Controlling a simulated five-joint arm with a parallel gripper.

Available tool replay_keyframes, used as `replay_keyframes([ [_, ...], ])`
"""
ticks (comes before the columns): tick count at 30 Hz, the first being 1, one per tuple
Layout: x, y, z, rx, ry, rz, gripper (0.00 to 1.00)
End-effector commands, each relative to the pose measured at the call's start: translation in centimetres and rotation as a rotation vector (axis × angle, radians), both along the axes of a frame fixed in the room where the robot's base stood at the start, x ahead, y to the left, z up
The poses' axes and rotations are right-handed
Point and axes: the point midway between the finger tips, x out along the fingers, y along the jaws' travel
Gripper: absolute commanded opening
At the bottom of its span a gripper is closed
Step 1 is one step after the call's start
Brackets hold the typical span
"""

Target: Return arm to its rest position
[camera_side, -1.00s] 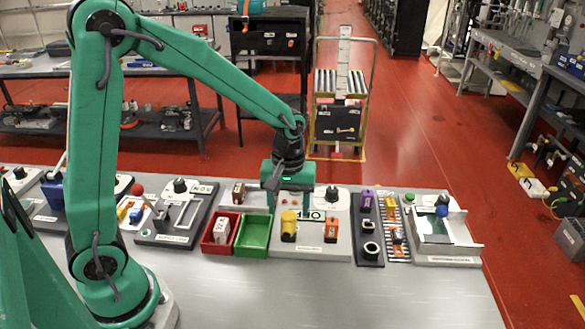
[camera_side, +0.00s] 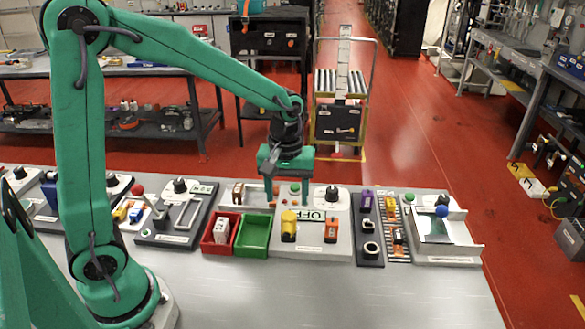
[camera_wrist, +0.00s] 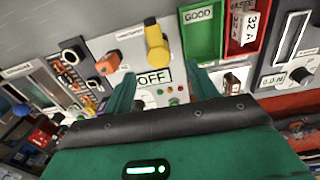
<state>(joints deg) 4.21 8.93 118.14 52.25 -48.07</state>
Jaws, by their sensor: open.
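My gripper (camera_side: 288,172) hangs above the back of the grey panel with the OFF sign (camera_side: 312,215) in the side view. In the wrist view its two green fingers (camera_wrist: 158,88) stand wide apart with nothing between them. The panel's yellow cylinder (camera_side: 289,226) and orange block (camera_side: 331,229) stand at its front. The yellow cylinder also shows in the wrist view (camera_wrist: 155,45), beyond the fingers. My arm reaches from the left over the table.
A red bin (camera_side: 208,246) holding a labelled block (camera_side: 222,231) and an empty green bin (camera_side: 254,236) stand left of the panel. A dark fixture (camera_side: 368,215) and a grey tray with a blue knob (camera_side: 442,211) stand right. The table front (camera_side: 330,290) is clear.

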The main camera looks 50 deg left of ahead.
Motion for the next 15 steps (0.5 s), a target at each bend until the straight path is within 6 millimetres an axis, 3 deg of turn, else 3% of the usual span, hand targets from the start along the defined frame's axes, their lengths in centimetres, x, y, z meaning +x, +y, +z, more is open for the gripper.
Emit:
replay_keyframes([
  [15,-4.8,1.2,6.3,0.018,-0.173,-0.263,0.58],
])
